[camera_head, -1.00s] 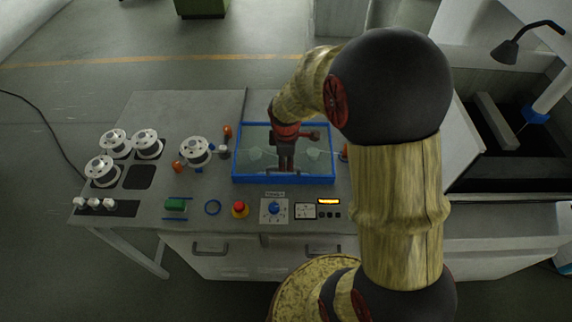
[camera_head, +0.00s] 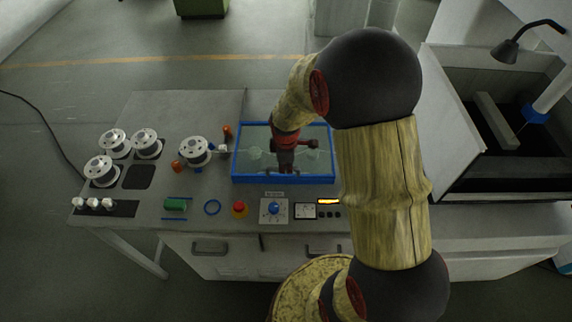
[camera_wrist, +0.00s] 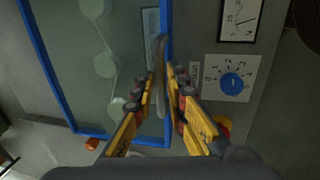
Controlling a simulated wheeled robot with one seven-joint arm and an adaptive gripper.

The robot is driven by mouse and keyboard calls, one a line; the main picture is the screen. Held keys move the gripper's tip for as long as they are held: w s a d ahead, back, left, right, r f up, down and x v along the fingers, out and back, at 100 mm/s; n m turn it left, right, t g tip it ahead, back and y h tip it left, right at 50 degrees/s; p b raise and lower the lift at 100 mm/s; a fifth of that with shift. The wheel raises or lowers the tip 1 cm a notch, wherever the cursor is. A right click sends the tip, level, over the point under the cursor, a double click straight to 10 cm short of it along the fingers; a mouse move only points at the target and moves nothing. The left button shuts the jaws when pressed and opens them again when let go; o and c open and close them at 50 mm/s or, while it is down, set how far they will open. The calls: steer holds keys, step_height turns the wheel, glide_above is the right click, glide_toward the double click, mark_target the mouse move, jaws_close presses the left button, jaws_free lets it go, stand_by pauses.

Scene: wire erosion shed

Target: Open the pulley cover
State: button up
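The pulley cover is a clear panel in a blue frame (camera_head: 240,178). It lies flat and closed on the bench, and pale pulleys show through it. In the wrist view its blue frame (camera_wrist: 45,75) runs down the left and along the right, with a grey bar handle (camera_wrist: 161,50) by the right edge. My gripper (camera_wrist: 161,78) is over this handle, partly open, one finger on each side. A narrow gap seems to show between the fingers and the bar, so contact is unclear. In the head view my gripper (camera_head: 285,165) is above the cover, and the arm hides part of it.
White reels (camera_head: 101,170) and orange-knobbed parts (camera_head: 178,166) stand to the left. An open dark tank (camera_head: 495,185) with a lamp (camera_head: 507,50) is at the right.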

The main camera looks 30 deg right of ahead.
jaws_close()
stand_by(0.5)
steer(key=w+d, duration=0.5)
steer(key=w, duration=0.2)
steer(key=w+d, duration=0.4)
steer(key=w, duration=0.3)
steer(key=w+d, duration=0.5)
steer(key=w, duration=0.2)
steer(key=shift+w+d+p, duration=0.3)
steer(key=shift+p, duration=0.05)
steer(key=shift+w+d+r, duration=0.1)
steer(key=shift+w+d, duration=0.1)
steer(key=shift+w, duration=0.1)
steer(key=shift+o, duration=1.7)
jaws_free()
steer(key=shift+w+d, duration=0.1)
steer(key=shift+w, duration=0.05)
steer(key=shift+o, duration=0.8)
